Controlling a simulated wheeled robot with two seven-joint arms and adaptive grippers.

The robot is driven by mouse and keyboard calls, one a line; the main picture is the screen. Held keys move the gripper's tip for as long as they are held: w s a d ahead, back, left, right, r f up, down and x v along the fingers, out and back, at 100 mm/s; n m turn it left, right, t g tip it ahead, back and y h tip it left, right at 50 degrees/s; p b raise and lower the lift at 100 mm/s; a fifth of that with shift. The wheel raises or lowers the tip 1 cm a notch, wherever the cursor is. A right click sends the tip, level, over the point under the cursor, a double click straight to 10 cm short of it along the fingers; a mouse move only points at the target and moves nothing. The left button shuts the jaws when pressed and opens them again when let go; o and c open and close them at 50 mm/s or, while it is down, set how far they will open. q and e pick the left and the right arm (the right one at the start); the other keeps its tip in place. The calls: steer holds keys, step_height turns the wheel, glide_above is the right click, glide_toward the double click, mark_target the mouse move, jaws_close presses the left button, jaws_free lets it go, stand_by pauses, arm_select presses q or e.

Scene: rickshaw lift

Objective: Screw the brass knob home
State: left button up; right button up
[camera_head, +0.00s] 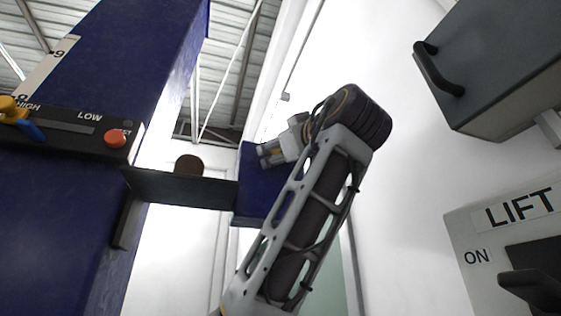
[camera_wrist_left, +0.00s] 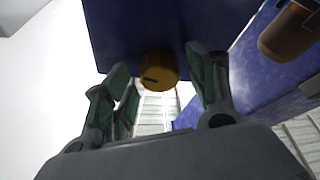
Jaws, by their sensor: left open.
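The brass knob (camera_wrist_left: 159,72) is a short yellow cylinder with a dark mark on it. It sticks out from a dark blue block (camera_wrist_left: 130,28) in the left wrist view. My left gripper (camera_wrist_left: 158,62) is open, with one finger on each side of the knob and a visible gap on both sides. In the head view my left gripper (camera_head: 272,153) is at the blue block (camera_head: 262,185), seen small and partly behind my wrist. The knob cannot be made out clearly there. My right gripper is out of view.
A dark bar (camera_head: 180,188) joins the block to a blue column (camera_head: 65,205). A brown round part (camera_head: 188,165) sits above the bar. The column carries a LOW/HIGH panel (camera_head: 60,125) with a red button (camera_head: 115,138). A LIFT switch box (camera_head: 480,235) and grey cabinet (camera_head: 510,70) stand at right.

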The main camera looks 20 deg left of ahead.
arm_select(q)
steer(key=shift+c, duration=0.3)
steer(key=c, duration=1)
